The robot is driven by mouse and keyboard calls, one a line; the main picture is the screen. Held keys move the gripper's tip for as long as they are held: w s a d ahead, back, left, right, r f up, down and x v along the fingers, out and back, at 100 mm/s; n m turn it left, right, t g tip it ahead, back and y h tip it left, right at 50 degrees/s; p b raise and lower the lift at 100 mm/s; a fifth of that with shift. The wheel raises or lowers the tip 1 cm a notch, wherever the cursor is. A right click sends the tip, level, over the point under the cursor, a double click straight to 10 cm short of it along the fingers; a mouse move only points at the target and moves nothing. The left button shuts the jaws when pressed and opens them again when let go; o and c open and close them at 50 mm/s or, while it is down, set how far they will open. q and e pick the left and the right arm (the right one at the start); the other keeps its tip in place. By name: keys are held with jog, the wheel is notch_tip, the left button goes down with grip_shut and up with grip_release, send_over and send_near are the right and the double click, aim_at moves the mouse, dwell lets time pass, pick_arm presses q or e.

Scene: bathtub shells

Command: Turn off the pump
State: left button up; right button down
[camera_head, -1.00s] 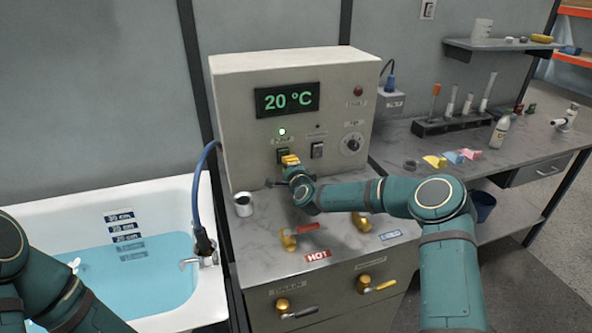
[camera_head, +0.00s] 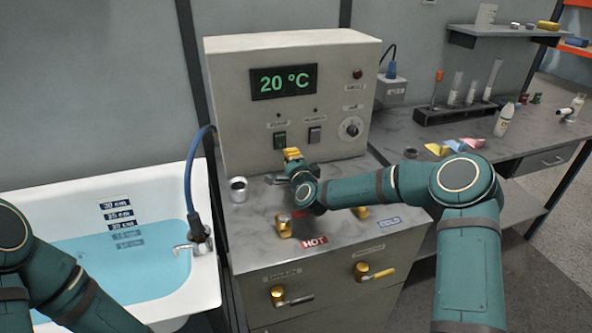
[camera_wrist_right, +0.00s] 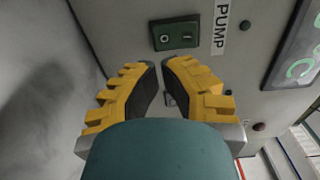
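The control box (camera_head: 235,110) stands on the counter. Its pump switch (camera_head: 279,140) is at the left of the panel, and the small lamp above it (camera_head: 278,115) is dark. In the right wrist view the switch (camera_wrist_right: 175,34), beside the PUMP label (camera_wrist_right: 220,25), lies just beyond my fingertips. My right gripper (camera_head: 291,153) is in front of and just below the switch. Its yellow fingertips (camera_wrist_right: 161,65) are brought together, with nothing held, and appear apart from the switch. My left arm shows at the left edge, but its gripper is out of view.
A second switch (camera_head: 314,135) and a dial (camera_head: 351,128) are to the right. A metal cup (camera_head: 238,190) and brass valves (camera_head: 283,228) stand on the counter near my right arm. The water-filled bathtub (camera_head: 207,283) is at left, with a blue hose (camera_head: 188,175).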

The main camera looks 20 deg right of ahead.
jog(key=s, duration=0.7)
jog(key=shift+r, duration=0.15)
